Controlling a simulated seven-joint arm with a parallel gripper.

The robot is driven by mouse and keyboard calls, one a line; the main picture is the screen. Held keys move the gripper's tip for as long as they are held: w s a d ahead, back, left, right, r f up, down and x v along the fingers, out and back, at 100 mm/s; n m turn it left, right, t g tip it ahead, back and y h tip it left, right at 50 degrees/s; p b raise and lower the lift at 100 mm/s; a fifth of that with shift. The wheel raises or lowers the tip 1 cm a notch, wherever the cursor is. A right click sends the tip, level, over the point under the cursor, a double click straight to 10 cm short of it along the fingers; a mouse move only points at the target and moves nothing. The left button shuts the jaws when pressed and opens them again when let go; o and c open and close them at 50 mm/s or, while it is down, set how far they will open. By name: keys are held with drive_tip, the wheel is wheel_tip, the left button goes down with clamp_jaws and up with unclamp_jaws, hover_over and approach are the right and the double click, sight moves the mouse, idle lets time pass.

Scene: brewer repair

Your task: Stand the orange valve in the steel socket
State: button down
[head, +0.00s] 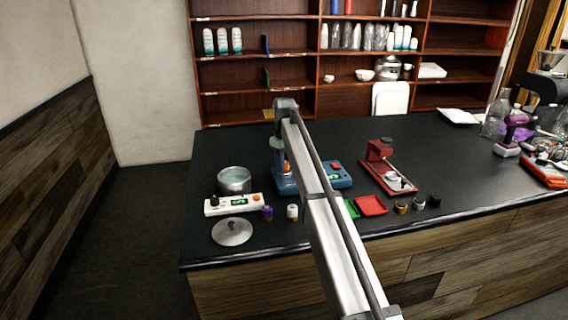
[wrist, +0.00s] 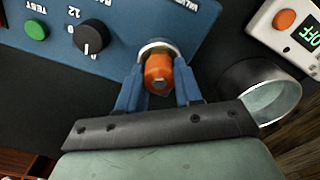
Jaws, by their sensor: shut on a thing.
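The orange valve (wrist: 158,72) is between the two blue fingers of my gripper (wrist: 159,88) in the wrist view, and the fingers are shut on it. The steel socket (wrist: 152,44) shows as a bright ring on the blue machine (wrist: 110,35), just beyond the valve. The valve overlaps the ring in this view; I cannot tell whether it is inside it or just above. In the head view the valve (head: 286,168) is a small orange patch over the blue machine (head: 288,188), below my gripper (head: 281,165). My arm hides part of the machine, and the socket is not clear there.
A steel pot (head: 234,181) and a white control box (head: 232,205) stand left of the machine, with a lid (head: 232,232) in front. A red stand (head: 388,178), a red tray (head: 371,206) and small caps are on the right. The back left of the counter (head: 225,145) is clear.

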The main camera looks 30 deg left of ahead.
drive_tip(key=shift+f, duration=0.2)
idle(0.3)
drive_tip(key=shift+c, duration=1.3)
unclamp_jaws()
drive_tip(key=shift+r, duration=0.15)
drive_tip(key=shift+r, duration=3.95)
